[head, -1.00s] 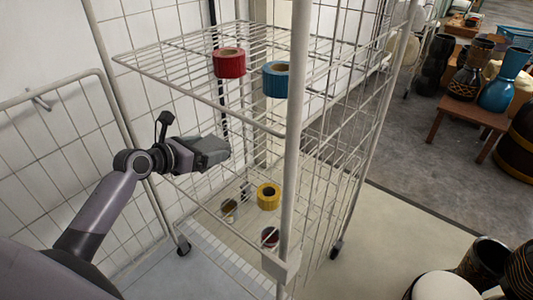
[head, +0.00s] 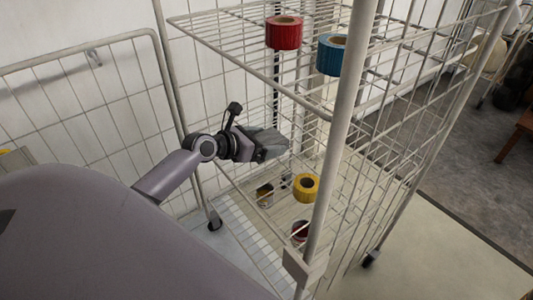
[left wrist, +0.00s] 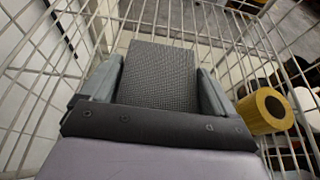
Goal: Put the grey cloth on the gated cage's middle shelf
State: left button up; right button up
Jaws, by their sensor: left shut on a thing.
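The grey cloth (left wrist: 158,76) is a flat, textured piece held between the fingers of my left gripper (head: 268,146). It also shows in the head view (head: 272,140) as a small grey shape at the gripper's tip. The gated cage (head: 345,130) is a white wire frame with shelves. My left gripper is at the cage's open side, below the upper shelf (head: 225,38) and above the wire level with the yellow roll (head: 306,187). In the left wrist view the yellow roll (left wrist: 264,111) is just right of the gripper. I cannot tell whether the cloth touches a shelf.
A red roll (head: 284,32) and a blue roll (head: 331,55) stand on the upper shelf. A dark red roll (head: 300,232) and a greyish roll (head: 265,195) are low in the cage. A thick upright post stands right of my gripper. The open wire gate (head: 85,100) is at left.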

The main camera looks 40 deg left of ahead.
pick_arm(q)
notch_tip(320, 180, down, 3)
jog(key=shift+b, duration=0.5)
pick_arm(e)
jog(key=shift+w+a+r+y, duration=0.3)
jog(key=shift+w+a+r, duration=0.15)
jog(key=shift+a+r, duration=0.2)
pick_arm(q)
jog(key=o, duration=0.8)
pick_arm(e)
jog(key=shift+f, duration=0.2)
